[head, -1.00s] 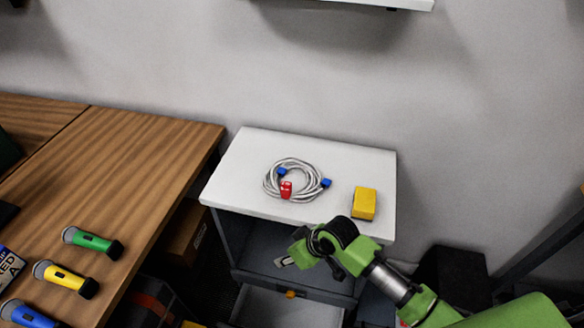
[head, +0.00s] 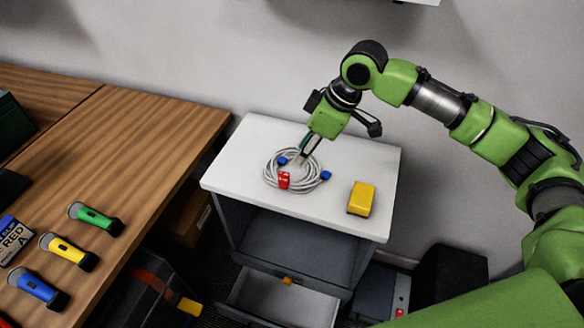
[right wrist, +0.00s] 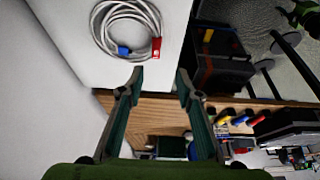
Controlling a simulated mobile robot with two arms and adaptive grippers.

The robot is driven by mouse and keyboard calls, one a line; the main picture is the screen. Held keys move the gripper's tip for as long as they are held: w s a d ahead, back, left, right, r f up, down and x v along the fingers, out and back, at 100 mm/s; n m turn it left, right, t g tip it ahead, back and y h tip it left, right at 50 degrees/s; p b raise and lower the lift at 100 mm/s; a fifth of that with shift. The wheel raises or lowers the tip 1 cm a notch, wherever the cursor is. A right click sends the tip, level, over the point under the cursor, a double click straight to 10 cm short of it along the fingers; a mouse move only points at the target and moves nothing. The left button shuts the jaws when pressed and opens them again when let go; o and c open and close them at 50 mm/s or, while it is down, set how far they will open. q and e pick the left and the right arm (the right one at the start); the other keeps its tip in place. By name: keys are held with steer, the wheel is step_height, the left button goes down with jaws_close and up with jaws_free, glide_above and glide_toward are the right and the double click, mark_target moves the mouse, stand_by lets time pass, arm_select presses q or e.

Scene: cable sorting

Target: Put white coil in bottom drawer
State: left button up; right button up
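The white coil (head: 309,188) lies on the white top of the cabinet (head: 240,178), with blue plugs and a red tag on it. It also shows in the right wrist view (right wrist: 99,38), beyond the fingertips and left of them. My right gripper (head: 303,155) points down over the back of the coil. In the right wrist view its two fingers (right wrist: 160,75) are apart with nothing between them. The bottom drawer (head: 280,300) is pulled out and looks empty in its visible part. My left gripper is not in view.
A yellow block (head: 361,198) sits on the cabinet top right of the coil. A wooden desk (head: 130,140) with several coloured microphones stands at left. A dark bin (head: 150,290) stands on the floor left of the cabinet, and a dark box (head: 455,270) right of it.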

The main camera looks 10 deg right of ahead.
mark_target(285, 174)
steer(key=x, duration=0.8)
steer(key=shift+w+f+p, duration=0.1)
steer(key=shift+f+p, duration=0.05)
steer(key=shift+p, duration=0.25)
steer(key=shift+w+p+x, duration=0.15)
steer(key=shift+p+x, duration=0.15)
steer(key=shift+x, duration=1.05)
steer(key=shift+w+p+x, duration=0.2)
steer(key=shift+p+x, duration=0.1)
steer(key=shift+x, duration=1)
steer(key=shift+d, duration=0.1)
jaws_close()
